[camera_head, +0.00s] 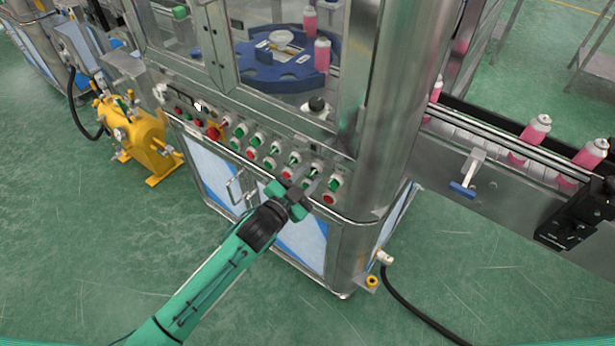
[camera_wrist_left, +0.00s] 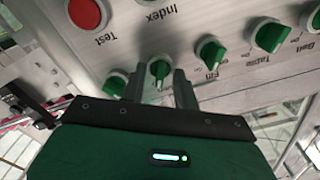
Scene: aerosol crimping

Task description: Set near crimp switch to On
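A control panel (camera_head: 262,150) on the front of the steel machine carries rows of green rotary switches and red buttons. My left gripper (camera_head: 307,182) is at the right part of this panel. In the left wrist view its two fingers (camera_wrist_left: 160,87) stand apart on either side of a green switch (camera_wrist_left: 159,69), with a gap visible beside the knob. The label of this switch is hidden, so I cannot confirm that it is the near crimp switch. The neighbouring switch (camera_wrist_left: 210,49) is labelled Fill. My right gripper is not in view.
A red Test button (camera_wrist_left: 88,13) and another green switch (camera_wrist_left: 116,84) are close to the fingers. A conveyor with pink bottles (camera_head: 533,135) runs off to the right. A yellow pump (camera_head: 143,135) stands on the floor at left.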

